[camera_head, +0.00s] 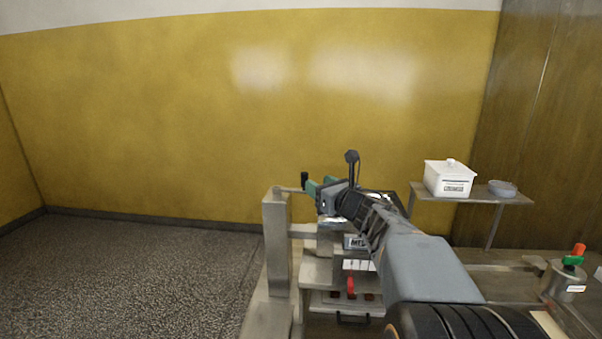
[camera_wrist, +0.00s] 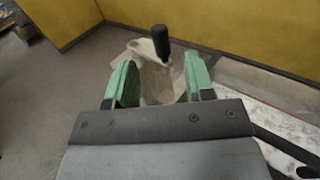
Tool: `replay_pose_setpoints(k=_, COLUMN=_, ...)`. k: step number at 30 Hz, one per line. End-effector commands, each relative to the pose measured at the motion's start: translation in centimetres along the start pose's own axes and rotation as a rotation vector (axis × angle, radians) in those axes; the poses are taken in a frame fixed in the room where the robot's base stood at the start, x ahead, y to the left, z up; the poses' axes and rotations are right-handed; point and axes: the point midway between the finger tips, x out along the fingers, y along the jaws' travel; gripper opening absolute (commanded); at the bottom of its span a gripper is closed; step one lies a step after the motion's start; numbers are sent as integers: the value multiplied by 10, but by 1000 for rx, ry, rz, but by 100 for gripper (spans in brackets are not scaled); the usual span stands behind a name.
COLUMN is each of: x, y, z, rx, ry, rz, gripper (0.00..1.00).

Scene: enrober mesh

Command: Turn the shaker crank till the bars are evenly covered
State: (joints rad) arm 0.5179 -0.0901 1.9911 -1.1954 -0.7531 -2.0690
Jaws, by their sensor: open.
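The crank's black handle (camera_head: 304,180) stands up at the top of a grey metal post (camera_head: 275,232) in the head view. My gripper (camera_head: 306,187) is open beside it, with green fingers. In the wrist view the black handle (camera_wrist: 161,42) stands upright beyond and between the open fingertips of my gripper (camera_wrist: 157,75); nothing is held. Several dark brown bars (camera_head: 369,297) lie low on the machine's tray (camera_head: 325,301), beside a red knob. My arm hides much of the machine, and how the bars are covered is too small to tell.
A white labelled box (camera_head: 449,178) and a round grey dish (camera_head: 503,188) stand on a shelf (camera_head: 425,194) at the right. A metal pot (camera_head: 562,281) with green and orange handles stands lower right. The floor left of the machine is clear.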

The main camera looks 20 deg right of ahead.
Motion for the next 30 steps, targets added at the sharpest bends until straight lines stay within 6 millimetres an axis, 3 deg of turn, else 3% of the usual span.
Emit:
replay_pose_setpoints(k=6, x=44, y=1, z=2, rx=4, ry=3, rz=1, gripper=49)
replay_pose_setpoints(k=15, x=83, y=0, z=1, rx=3, ry=1, rz=0, gripper=49)
replay_pose_setpoints(k=30, x=94, y=0, z=0, rx=3, ry=1, rz=-2, gripper=49)
